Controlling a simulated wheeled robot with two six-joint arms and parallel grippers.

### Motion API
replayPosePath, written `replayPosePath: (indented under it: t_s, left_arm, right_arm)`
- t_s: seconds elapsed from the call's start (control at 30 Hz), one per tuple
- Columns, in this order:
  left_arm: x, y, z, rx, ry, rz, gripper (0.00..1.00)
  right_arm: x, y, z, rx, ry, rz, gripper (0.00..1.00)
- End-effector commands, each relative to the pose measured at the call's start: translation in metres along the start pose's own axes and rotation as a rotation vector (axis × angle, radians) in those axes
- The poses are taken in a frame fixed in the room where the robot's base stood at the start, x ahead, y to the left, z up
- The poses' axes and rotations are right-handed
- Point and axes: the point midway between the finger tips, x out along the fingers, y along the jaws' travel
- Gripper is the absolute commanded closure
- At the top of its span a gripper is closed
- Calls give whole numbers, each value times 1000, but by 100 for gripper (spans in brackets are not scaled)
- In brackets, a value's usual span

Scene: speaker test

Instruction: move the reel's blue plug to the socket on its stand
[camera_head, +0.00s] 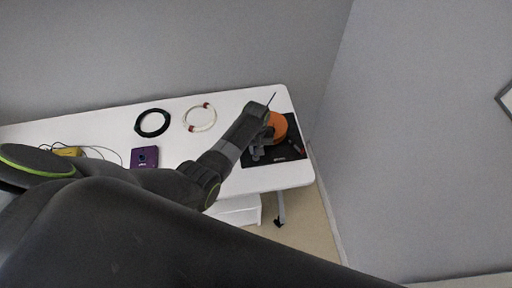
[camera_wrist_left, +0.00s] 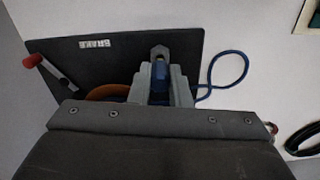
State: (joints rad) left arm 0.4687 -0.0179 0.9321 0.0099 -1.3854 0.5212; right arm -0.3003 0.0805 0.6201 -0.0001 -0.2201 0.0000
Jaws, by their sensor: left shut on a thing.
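The orange reel (camera_head: 278,125) is on a black base plate (camera_head: 291,151) at the table's right end. In the left wrist view the reel (camera_wrist_left: 107,92) is partly hidden behind my gripper, on the dark plate (camera_wrist_left: 120,62). A blue cable (camera_wrist_left: 242,62) loops out to the right. I cannot make out the socket. My right gripper is not in view.
A red-handled crank (camera_head: 296,144) sits on the plate. A white coil (camera_head: 200,118), a black coil (camera_head: 152,123), a purple box (camera_head: 144,157) and a yellow item (camera_head: 68,151) with black cable lie farther left on the white table (camera_head: 232,101). The table's right edge is close by.

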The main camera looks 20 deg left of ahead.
Motion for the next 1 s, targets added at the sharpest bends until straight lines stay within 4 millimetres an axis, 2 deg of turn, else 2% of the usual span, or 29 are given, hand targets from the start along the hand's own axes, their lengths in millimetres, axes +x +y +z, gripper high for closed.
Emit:
replayPosePath:
  t_s: [0.47,1.0]
  left_arm:
    - [0,0,0,0,1,0,100]
    - [9,0,0,0,1,0,100]
  right_arm:
    - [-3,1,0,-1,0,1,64]
    - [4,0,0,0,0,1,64]
